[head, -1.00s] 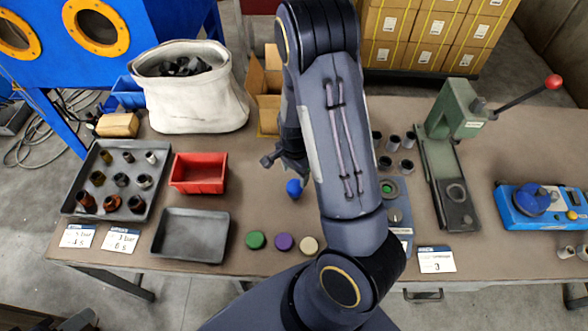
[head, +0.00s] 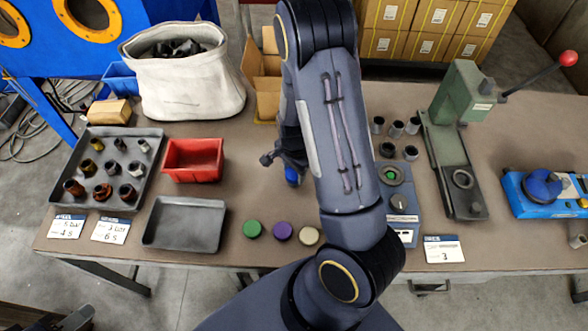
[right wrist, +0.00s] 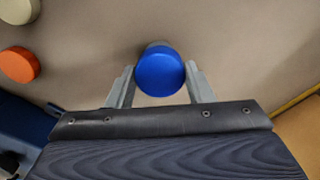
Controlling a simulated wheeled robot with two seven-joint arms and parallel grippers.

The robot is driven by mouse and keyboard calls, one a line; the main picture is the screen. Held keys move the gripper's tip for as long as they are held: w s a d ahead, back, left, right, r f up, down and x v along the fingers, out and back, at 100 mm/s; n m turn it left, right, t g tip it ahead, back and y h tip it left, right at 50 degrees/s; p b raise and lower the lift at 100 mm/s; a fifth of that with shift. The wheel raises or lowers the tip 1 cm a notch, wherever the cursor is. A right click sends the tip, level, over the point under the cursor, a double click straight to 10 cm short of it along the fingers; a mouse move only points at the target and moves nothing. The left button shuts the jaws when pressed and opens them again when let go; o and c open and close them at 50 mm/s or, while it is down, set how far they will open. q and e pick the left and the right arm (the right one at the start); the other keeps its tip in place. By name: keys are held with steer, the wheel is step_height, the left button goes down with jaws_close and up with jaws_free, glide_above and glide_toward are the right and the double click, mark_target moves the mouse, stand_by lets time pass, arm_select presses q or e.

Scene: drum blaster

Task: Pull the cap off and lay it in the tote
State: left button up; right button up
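A blue cap (head: 292,175) shows at the middle of the table beside my right gripper, partly covered by it in the head view. In the right wrist view the round blue cap (right wrist: 160,72) sits between the two fingertips of my right gripper (right wrist: 160,78). The fingers are apart, one on each side of the cap, with what looks like a thin gap. What is under the cap is mostly hidden. A red open bin (head: 193,176), which may be the tote, stands left of the gripper and looks empty. My left gripper is not in view.
Green (head: 252,229), purple (head: 283,232) and cream (head: 308,235) caps lie near the front edge. A grey empty tray (head: 184,246), a tray of fittings (head: 75,168) and a white bag (head: 190,105) are left. A green press (head: 455,140) stands right.

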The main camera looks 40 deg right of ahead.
steer(key=c, duration=0.4)
steer(key=shift+r+p, duration=3.05)
steer(key=shift+r, duration=0.5)
steer(key=shift+c, duration=0.2)
